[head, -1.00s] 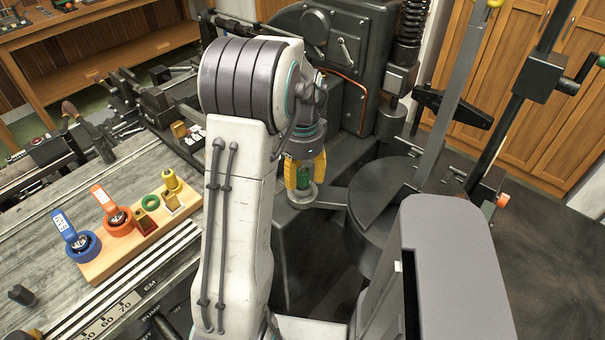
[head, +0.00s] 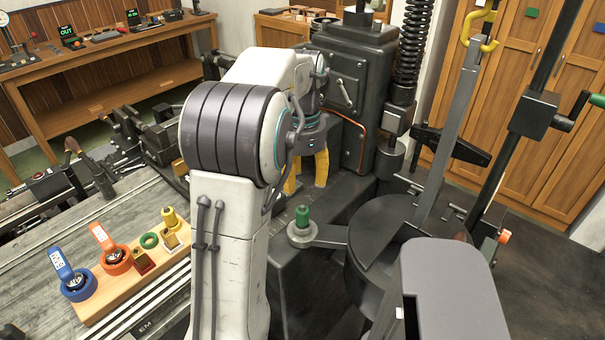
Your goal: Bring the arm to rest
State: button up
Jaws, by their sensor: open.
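My gripper (head: 306,183) has yellow fingers, spread apart and empty, pointing down behind and above a small green piece (head: 302,216). The green piece stands upright on a round grey holder (head: 302,236) at the end of a short arm from the machine. Clear space shows between the fingers and the green piece. My white arm, with its dark ribbed joint, covers part of the view left of the gripper.
A wooden board (head: 100,300) with blue and orange ring holders, a green ring and brass pieces lies on the bench at left. The dark machine (head: 350,90) stands close behind my gripper. A round dark plate (head: 385,235) and slanted bars stand at right.

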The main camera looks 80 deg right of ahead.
jog(key=shift+r, duration=0.45)
dwell(0.6)
